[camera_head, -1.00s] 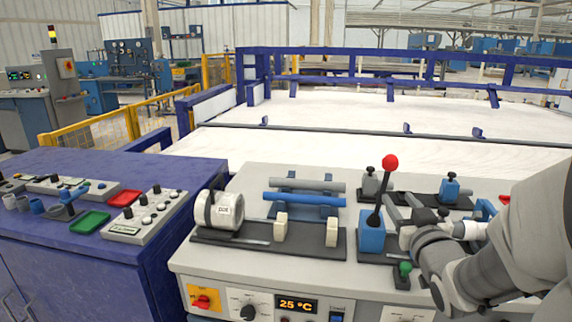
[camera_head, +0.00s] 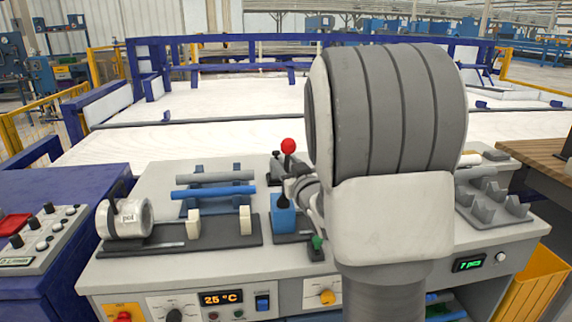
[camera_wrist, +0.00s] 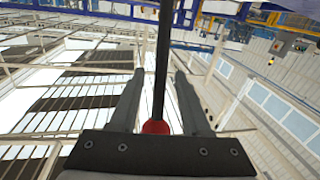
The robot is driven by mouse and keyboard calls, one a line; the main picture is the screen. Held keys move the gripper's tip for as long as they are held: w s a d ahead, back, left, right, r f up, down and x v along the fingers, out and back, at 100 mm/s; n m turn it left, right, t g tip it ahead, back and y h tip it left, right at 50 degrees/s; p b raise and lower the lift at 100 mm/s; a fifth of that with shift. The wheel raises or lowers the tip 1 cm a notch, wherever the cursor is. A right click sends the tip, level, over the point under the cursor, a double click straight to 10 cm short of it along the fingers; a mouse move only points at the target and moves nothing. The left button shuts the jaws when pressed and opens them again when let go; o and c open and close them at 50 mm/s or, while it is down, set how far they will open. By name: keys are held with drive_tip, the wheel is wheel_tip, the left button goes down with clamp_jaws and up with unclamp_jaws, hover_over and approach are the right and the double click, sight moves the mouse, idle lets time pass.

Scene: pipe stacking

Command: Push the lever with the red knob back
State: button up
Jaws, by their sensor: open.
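The red knob (camera_head: 288,146) tops a black lever that rises from a blue block (camera_head: 283,216) on the bench, left of my arm. My gripper (camera_head: 290,184) is at the lever just below the knob, partly hidden by my arm. In the wrist view, my gripper (camera_wrist: 160,76) is open, with one finger on each side of the black lever shaft (camera_wrist: 162,50). The red knob (camera_wrist: 155,127) shows between the fingers, close to the palm. I cannot tell whether either finger touches the shaft.
Left of the lever are a blue pipe (camera_head: 214,191), a grey pipe (camera_head: 215,176) and a white roll (camera_head: 130,218). A green knob (camera_head: 317,243) stands in front. Grey holders (camera_head: 490,198) are at the right. My arm hides the bench's middle right.

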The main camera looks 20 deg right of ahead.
clamp_jaws()
idle(1.3)
